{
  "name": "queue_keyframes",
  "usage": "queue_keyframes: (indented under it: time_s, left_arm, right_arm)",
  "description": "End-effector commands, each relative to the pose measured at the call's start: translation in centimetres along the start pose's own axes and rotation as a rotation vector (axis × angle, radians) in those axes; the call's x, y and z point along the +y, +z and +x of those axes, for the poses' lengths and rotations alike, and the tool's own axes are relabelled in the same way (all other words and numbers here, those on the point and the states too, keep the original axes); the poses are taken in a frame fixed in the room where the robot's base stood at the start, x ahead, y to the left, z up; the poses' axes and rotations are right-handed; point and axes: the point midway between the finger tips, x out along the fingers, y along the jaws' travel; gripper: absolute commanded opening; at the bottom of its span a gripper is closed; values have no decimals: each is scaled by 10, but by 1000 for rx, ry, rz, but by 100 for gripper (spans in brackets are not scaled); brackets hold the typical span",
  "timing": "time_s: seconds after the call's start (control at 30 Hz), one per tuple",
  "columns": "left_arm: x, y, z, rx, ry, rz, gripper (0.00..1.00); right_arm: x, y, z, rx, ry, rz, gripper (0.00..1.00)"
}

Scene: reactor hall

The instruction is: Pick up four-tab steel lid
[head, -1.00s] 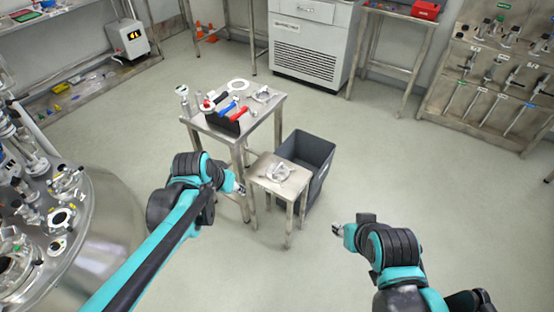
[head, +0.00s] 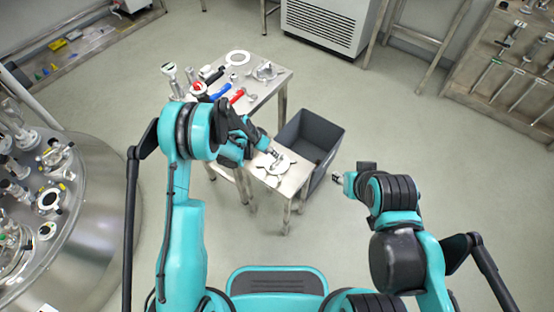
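A flat steel lid with tabs (head: 287,166) lies on the small low steel table (head: 293,184) in the middle of the head view. My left gripper (head: 275,157) is over the lid, near its upper left part, and hides some of it. I cannot tell whether its fingers touch the lid or how far apart they are. My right gripper (head: 337,178) hangs to the right of the small table, apart from the lid, with nothing visible in it. Its fingers are too small to read.
A dark grey bin (head: 311,140) stands right behind the small table. A taller steel table (head: 262,88) with coloured-handled tools and a white ring (head: 237,58) stands behind left. A large steel vessel (head: 95,225) is at left. Floor at right is clear.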

Motion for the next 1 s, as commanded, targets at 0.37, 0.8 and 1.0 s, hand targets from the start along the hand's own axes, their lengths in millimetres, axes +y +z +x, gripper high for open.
queue_keyframes:
  time_s: [0.37,0.8,1.0]
  left_arm:
    - [-5,3,49,1,-2,0,37]
    - [-4,1,65,1,-2,-2,18]
    - [-4,1,65,1,-2,-2,0]
  right_arm:
    - [0,17,24,0,0,0,40]
    - [0,20,28,0,0,0,40]
    - [0,20,28,0,0,0,40]
